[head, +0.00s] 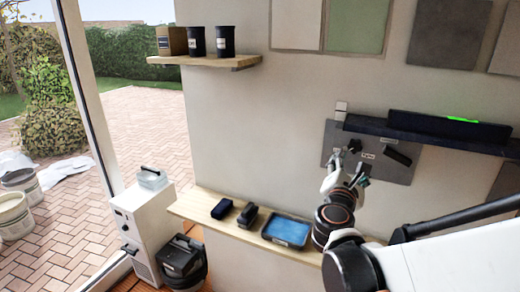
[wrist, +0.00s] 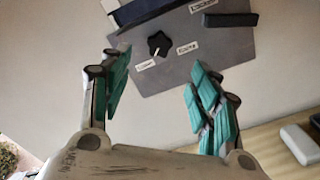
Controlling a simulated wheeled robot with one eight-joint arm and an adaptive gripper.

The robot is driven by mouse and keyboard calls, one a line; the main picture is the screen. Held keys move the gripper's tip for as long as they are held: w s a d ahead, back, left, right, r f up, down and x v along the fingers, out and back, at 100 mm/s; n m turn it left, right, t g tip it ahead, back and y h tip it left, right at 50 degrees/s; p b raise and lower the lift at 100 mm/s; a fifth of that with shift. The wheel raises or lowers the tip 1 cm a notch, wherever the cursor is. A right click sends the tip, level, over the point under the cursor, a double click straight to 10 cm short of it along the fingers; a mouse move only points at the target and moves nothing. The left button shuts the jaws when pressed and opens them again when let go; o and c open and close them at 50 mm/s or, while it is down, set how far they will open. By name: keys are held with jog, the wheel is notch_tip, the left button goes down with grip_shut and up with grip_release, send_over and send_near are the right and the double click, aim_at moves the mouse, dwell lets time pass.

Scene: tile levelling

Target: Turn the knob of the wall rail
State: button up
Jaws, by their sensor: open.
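The knob (wrist: 158,43) is black and lobed, with a pale pointer mark, on a grey wall panel (wrist: 215,52) in the wrist view. Small white labels sit on either side below it. In the head view the knob (head: 354,146) shows at the panel's left part, under the dark wall rail (head: 425,130), which has a lit green strip. My gripper (wrist: 158,88) is open and empty, its green-padded fingers apart. The knob lies beyond the gap between the fingers, with no contact visible. In the head view my gripper (head: 346,176) is just below the knob.
A black bar-like handle (head: 397,157) is on the panel right of the knob. Below, a wooden ledge (head: 190,205) carries a blue tray (head: 287,231) and two dark blocks. An upper shelf (head: 205,62) holds dark containers. The wall around the panel's left side is clear.

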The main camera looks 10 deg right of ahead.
aim_at(355, 147)
jog(key=x, duration=1.2)
jog(key=shift+w+d+b, duration=0.1)
jog(key=shift+w+b, duration=0.05)
jog(key=shift+b, duration=0.2)
jog(key=c, duration=1.1)
